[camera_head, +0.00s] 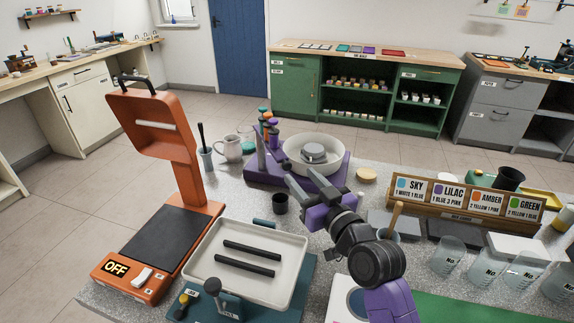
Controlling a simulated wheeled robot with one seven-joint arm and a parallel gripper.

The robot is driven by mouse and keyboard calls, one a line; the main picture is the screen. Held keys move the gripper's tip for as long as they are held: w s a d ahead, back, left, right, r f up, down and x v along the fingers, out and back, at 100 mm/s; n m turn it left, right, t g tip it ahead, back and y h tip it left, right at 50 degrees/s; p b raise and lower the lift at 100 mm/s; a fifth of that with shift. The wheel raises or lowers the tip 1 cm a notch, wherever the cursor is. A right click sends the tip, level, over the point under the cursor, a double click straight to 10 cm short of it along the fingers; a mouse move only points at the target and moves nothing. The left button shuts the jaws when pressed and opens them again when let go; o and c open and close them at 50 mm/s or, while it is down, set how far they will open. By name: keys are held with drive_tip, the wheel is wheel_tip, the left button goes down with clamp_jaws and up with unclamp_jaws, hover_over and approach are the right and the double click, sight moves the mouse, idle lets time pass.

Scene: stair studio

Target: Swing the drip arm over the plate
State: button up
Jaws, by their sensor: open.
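A purple device (258,173) stands on the speckled counter at the middle back. It holds a white round bowl (291,145) with a small grey round plate (313,153) inside. At the bowl's left, upright posts with teal, orange and purple tops (267,126) stand on the device; they look like the drip arm, but its exact shape is too small to tell. They stand beside the bowl, not over the plate. My gripper (314,179) is open, in front of the device and just nearer than the bowl. No object shows between its fingers.
An orange press marked OFF (189,175) and a white tray with two black bars (288,244) stand at left and front. A labelled wooden rack (411,211) and clear beakers (447,254) fill the right.

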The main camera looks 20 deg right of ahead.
sight(286, 167)
drive_tip(key=shift+w+a+f+p, duration=0.1)
drive_tip(key=shift+w+a+p, duration=0.15)
drive_tip(key=shift+w, duration=1)
drive_tip(key=shift+w+a+f+p, duration=0.1)
drive_tip(key=shift+w+a+p, duration=0.15)
drive_tip(key=shift+w, duration=1)
drive_tip(key=shift+w+a+f+p, duration=0.1)
drive_tip(key=shift+w+a+p, duration=0.15)
drive_tip(key=shift+w, duration=1)
drive_tip(key=c, duration=0.9)
clamp_jaws()
drive_tip(key=shift+a+y, duration=0.25)
drive_tip(key=shift+y, duration=0.05)
